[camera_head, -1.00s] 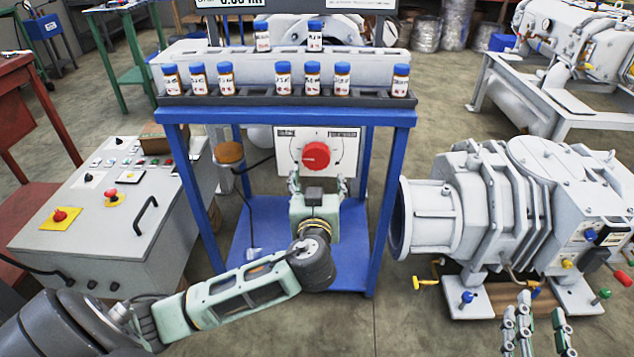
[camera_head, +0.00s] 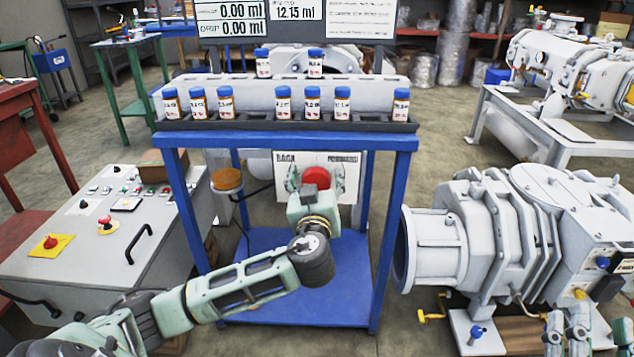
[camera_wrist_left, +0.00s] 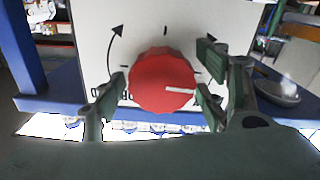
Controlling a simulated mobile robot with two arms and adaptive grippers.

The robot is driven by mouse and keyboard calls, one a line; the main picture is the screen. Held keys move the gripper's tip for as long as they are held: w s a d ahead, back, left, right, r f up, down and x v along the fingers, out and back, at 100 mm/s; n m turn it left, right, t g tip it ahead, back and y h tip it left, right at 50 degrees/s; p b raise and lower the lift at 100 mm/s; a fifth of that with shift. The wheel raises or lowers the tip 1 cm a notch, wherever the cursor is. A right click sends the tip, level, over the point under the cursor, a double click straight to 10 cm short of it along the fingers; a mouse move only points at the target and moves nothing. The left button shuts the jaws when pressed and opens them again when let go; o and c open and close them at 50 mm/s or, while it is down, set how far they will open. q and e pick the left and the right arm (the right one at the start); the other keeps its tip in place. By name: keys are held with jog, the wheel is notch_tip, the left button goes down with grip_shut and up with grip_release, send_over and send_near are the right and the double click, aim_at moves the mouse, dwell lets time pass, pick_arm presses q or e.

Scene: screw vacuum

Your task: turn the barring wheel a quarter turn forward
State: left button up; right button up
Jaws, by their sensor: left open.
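The barring wheel is a red round knob (camera_head: 316,179) on a white panel (camera_head: 347,177) under the blue table. My left gripper (camera_head: 316,183) is in front of it and hides its lower part. In the left wrist view the knob (camera_wrist_left: 163,84) lies between the two spread fingers of my left gripper (camera_wrist_left: 160,92). The right-hand finger is very close to the knob; contact cannot be told. The knob's white mark points right in that view. My right gripper (camera_head: 582,332) is at the lower right, empty, fingers apart, partly cut off.
Several brown bottles (camera_head: 312,104) stand on the blue table (camera_head: 285,141) above the panel. Its blue legs flank my left arm. A grey control box (camera_head: 95,225) is at left, a grey pump (camera_head: 510,235) at right.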

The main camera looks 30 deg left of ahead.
pick_arm(q)
jog(key=c, duration=1.1)
